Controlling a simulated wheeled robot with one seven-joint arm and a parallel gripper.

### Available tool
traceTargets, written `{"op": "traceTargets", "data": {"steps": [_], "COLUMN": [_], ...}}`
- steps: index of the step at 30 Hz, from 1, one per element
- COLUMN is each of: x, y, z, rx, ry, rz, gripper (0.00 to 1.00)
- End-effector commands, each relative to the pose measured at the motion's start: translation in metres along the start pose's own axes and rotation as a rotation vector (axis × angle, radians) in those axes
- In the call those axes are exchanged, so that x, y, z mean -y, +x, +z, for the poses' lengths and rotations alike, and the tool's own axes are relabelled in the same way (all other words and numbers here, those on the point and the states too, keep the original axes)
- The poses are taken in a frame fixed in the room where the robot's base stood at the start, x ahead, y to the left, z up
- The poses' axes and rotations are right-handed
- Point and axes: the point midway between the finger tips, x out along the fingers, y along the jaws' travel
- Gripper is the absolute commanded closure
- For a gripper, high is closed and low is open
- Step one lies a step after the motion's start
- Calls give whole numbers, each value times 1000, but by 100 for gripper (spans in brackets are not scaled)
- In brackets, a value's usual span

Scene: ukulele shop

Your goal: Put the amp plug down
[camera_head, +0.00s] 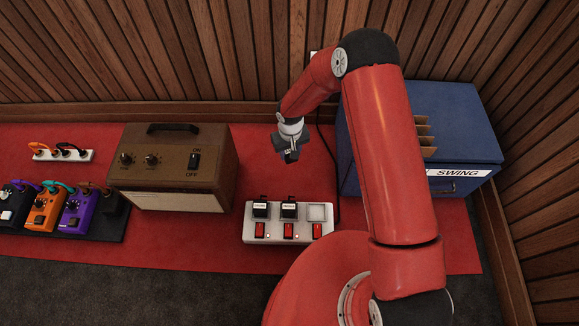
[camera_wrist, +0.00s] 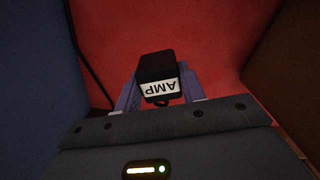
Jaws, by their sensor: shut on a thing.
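The amp plug (camera_wrist: 157,72) is a black block with a white label reading AMP, upside down in the wrist view. My gripper (camera_wrist: 158,92) is shut on it, one finger on each side. In the head view my gripper (camera_head: 289,154) hangs above the red mat, behind the power strip, between the brown amp and the blue box. The plug is too small to make out clearly there. The white power strip (camera_head: 289,237) has two black plugs in its left and middle sockets. Its right socket is empty. Red switches line its front.
The brown amp (camera_head: 172,167) stands left of my gripper. The blue box (camera_head: 470,125) marked SWING stands at the right. Pedals (camera_head: 44,211) and a small white strip (camera_head: 63,155) are at the far left.

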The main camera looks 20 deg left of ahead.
Motion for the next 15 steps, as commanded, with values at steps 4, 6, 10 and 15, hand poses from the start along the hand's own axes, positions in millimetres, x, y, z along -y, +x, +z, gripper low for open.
{"op": "traceTargets", "data": {"steps": [4,6,10,15], "x": [1,0,0,0], "y": [36,45,54,71], "z": [0,0,0,0], "rx": [1,-1,-1,0], "ry": [-1,0,1,0], "rz": [-1,-1,-1,0], "gripper": [75,75,75,75]}}
